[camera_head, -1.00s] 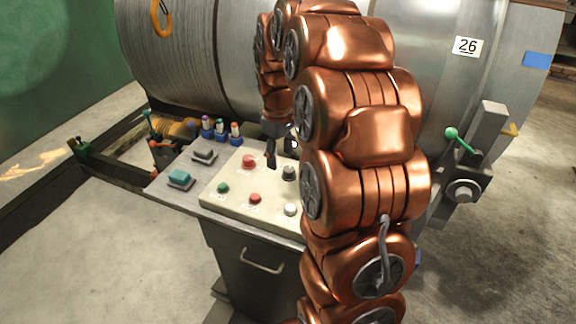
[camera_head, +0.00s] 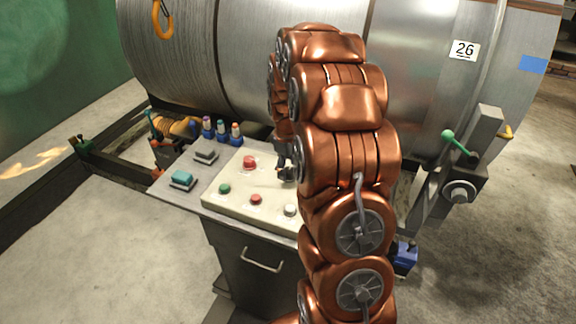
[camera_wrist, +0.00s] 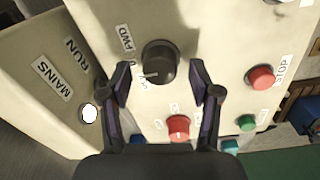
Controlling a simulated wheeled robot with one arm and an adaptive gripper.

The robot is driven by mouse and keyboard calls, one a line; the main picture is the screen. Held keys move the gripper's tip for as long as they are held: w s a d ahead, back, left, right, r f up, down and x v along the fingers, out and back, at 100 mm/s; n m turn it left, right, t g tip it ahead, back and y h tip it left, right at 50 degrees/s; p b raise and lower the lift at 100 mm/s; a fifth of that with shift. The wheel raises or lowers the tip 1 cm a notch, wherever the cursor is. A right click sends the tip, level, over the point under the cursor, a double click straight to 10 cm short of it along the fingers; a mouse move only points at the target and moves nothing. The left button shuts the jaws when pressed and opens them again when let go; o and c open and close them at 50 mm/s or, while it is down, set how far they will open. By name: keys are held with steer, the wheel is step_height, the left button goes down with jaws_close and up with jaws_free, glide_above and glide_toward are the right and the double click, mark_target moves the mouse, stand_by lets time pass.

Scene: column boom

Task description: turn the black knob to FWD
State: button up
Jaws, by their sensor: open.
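The black knob (camera_wrist: 160,63) is a round dark knob on the cream control panel (camera_wrist: 215,40), with a pale pointer line on its lower left side in the wrist view. The FWD label (camera_wrist: 126,38) is to the knob's upper left in that view, and another label below is partly hidden. My gripper (camera_wrist: 158,80) is open, with one finger on each side of the knob, just short of its middle. I cannot tell whether either finger touches it. In the head view my gripper (camera_head: 285,172) is low over the panel's right part, and it and my arm hide the knob.
A white lamp (camera_wrist: 89,113) sits by the RUN and MAINS labels. A large metal drum (camera_head: 240,50) stands close behind the console.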

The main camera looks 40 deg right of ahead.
steer(key=shift+f, duration=0.25)
steer(key=c, duration=1.1)
